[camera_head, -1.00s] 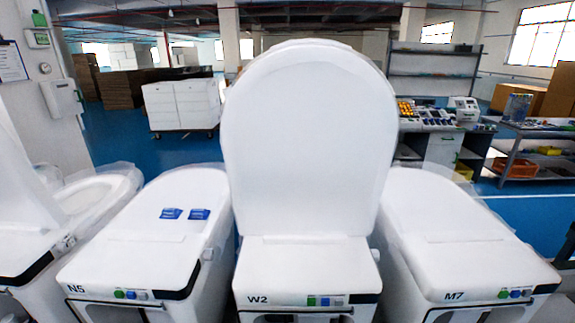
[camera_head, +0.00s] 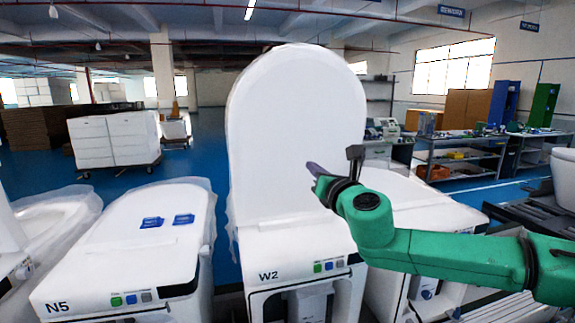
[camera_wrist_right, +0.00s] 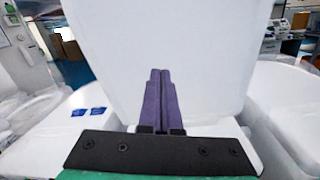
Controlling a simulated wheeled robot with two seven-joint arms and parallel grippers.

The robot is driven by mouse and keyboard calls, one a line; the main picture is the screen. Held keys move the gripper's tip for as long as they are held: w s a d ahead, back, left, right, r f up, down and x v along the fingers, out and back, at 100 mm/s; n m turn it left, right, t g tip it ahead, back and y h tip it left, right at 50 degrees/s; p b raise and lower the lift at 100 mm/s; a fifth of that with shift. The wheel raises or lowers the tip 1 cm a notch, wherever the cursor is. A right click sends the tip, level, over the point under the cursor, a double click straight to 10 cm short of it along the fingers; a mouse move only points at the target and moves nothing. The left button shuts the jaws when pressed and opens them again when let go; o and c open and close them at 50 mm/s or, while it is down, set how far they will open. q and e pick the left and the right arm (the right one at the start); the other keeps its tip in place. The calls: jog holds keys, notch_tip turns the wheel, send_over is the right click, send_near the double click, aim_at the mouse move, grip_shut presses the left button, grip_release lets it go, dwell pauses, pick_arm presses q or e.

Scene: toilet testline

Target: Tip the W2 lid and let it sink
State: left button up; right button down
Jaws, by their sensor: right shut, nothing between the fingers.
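The W2 toilet (camera_head: 305,255) stands in the middle with its white lid (camera_head: 290,125) raised upright. The lid also fills the middle of the right wrist view (camera_wrist_right: 160,40). My right gripper (camera_head: 312,168) comes in from the right in front of the lid's lower right part. In the wrist view its two purple fingers (camera_wrist_right: 158,75) are together and empty, pointing at the lid. I cannot tell whether the fingertips touch it. The gripper hides part of the lid. My left gripper is not in view.
The N5 toilet (camera_head: 140,250) with two blue pieces on its closed lid stands to the left. Another closed toilet (camera_head: 425,205) stands to the right, partly behind my green arm. A wheeled white cabinet (camera_head: 115,140) and shelves (camera_head: 465,155) are farther back on the blue floor.

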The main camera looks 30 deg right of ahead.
jog(key=s+r+n+t+h+p, duration=0.1)
jog(key=s+r+n, duration=0.25)
jog(key=r, duration=0.35)
pick_arm(q)
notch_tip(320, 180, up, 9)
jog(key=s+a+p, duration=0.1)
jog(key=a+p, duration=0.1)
jog(key=p, duration=0.6)
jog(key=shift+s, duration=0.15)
pick_arm(e)
jog(key=w+d+m, duration=0.1)
jog(key=w+d, duration=0.2)
jog(key=w, duration=0.4)
jog(key=shift+w+r, duration=0.2)
jog(key=shift+w, duration=0.2)
jog(key=shift+d, duration=0.1)
pick_arm(q)
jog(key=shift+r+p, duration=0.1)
jog(key=shift+p, duration=0.2)
pick_arm(e)
jog(key=shift+w+d, duration=0.1)
